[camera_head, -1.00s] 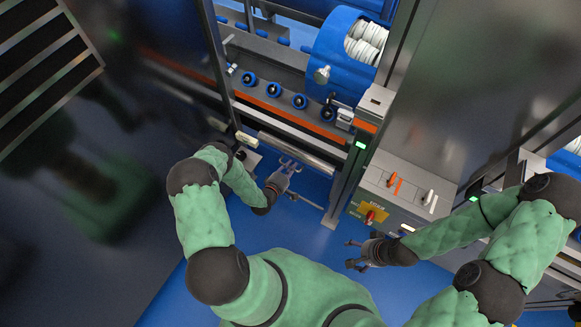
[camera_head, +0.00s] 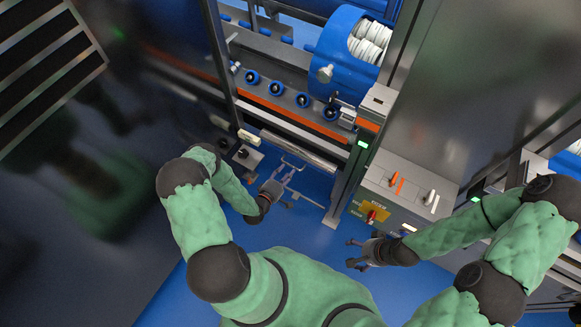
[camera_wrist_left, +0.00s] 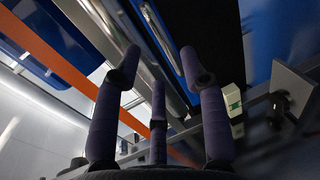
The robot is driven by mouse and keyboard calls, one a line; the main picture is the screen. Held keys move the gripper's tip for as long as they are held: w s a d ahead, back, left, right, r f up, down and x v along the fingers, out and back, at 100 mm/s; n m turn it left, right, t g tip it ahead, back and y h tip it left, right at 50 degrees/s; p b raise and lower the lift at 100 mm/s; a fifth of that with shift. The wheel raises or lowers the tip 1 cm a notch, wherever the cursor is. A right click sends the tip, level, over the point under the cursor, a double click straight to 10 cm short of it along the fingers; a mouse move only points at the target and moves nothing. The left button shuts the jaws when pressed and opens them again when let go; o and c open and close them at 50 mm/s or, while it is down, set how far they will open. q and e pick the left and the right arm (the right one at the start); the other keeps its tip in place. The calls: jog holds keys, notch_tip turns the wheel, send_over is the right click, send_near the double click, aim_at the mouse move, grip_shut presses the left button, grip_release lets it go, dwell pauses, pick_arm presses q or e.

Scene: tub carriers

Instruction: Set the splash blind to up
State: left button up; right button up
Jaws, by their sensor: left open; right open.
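The splash blind is not clearly identifiable. A silver horizontal roller or bar (camera_head: 300,150) at the machine's lower front edge may belong to it, and a thin pale U-shaped handle (camera_head: 293,161) shows just below. I cannot tell the blind's position. My left gripper (camera_head: 285,176) is open and empty, just below the bar and close to the handle; I cannot tell if they touch. In the left wrist view its spread fingers (camera_wrist_left: 158,85) have a silver tube (camera_wrist_left: 160,50) beyond them. My right gripper (camera_head: 354,254) is open and empty, below the control box.
A grey control box (camera_head: 410,188) carries orange and white levers and a red knob (camera_head: 371,216) on a yellow plate. A blue drum (camera_head: 335,60) holds white items above. A dark post (camera_head: 350,180) stands between the grippers. Blue floor (camera_head: 320,245) lies open between the arms.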

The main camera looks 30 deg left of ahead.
pick_arm(q)
jog(key=v, duration=0.6)
dwell(0.5)
jog(key=w+d+f+m+g+h+b, duration=0.1)
jog(key=d+f+m+g+h+b, duration=0.15)
jog(key=d+m+g, duration=0.55)
jog(key=s+d+r+m+g+b, duration=0.1)
jog(key=s+d+r+m+g, duration=0.1)
jog(key=s+d, duration=0.3)
jog(key=s+d+r+m+g+b, duration=0.1)
jog(key=s+d+r+m+g, duration=0.2)
jog(key=s, duration=0.6)
jog(key=shift+s+d+r+m+g+b, duration=0.2)
jog(key=shift+d+r+m+g+b, duration=0.15)
jog(key=shift+d+m+g, duration=0.65)
